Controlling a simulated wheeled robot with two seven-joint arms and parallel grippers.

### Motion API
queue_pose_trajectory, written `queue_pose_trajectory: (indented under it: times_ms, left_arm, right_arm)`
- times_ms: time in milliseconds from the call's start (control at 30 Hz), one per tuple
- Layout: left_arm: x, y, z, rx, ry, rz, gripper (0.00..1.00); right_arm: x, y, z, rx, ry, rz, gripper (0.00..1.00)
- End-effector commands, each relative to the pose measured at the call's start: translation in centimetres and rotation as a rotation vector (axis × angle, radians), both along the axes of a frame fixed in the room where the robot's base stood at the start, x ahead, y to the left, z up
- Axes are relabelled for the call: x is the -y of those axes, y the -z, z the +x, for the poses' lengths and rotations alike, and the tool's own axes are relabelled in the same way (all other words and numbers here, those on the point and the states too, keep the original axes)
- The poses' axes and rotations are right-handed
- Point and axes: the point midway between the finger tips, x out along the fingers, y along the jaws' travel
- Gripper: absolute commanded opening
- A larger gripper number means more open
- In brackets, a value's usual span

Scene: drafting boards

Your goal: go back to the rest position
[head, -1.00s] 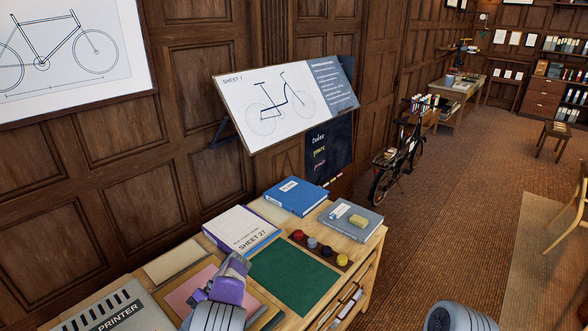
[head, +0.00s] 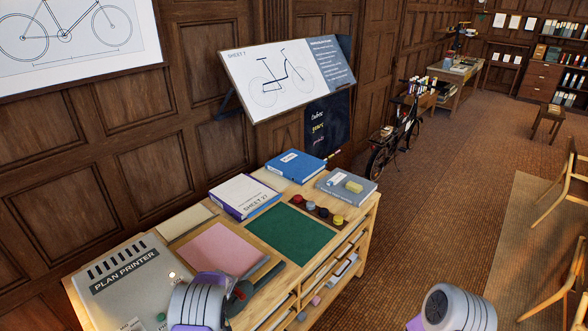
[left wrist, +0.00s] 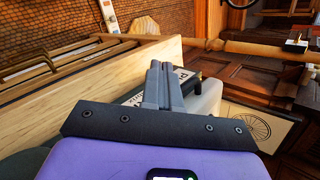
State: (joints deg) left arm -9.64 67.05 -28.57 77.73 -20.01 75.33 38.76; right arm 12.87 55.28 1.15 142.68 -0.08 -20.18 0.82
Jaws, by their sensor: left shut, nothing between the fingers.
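My left gripper (left wrist: 163,75) shows in the left wrist view. Its two grey fingers are together with nothing between them. In the head view only a grey and purple part of my left arm shows at the bottom, over the front of the desk; the fingers cannot be made out there. A grey and purple part of my right arm shows at the bottom right, over the floor. My right gripper is in no view.
The wooden desk (head: 365,212) carries the plan printer (head: 125,285), a pink sheet (head: 213,250) on a board with a dark-handled tool (head: 262,280), a green mat (head: 292,237), books and several coloured round pieces. Open floor lies to the right, with chairs at the edge.

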Motion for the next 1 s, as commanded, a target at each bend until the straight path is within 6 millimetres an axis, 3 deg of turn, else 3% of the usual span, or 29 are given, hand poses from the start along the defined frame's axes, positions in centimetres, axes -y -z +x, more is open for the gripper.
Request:
queue_pose_trajectory:
  times_ms: [33, 200, 400, 533, 700, 1000]
  left_arm:
    - [0.5, 2.6, -1.2, 0.004, 0.010, -0.070, 0.00]
    - [4.3, 10.5, -5.3, 0.088, 0.063, -0.360, 0.00]
    - [10.6, 16.4, -10.0, 0.265, 0.107, -0.648, 0.00]
    - [14.3, 18.0, -12.6, 0.404, 0.132, -0.773, 0.00]
    - [17.4, 18.1, -15.1, 0.564, 0.165, -0.850, 0.00]
    - [18.7, 17.1, -16.4, 0.677, 0.201, -0.867, 0.00]
  right_arm:
    - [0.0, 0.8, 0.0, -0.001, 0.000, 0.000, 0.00]
    - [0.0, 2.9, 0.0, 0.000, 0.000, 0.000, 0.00]
    - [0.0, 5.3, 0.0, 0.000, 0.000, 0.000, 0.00]
    - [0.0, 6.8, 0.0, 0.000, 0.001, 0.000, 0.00]
    - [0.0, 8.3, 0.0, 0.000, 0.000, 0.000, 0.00]
    - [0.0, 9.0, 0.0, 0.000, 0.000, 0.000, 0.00]
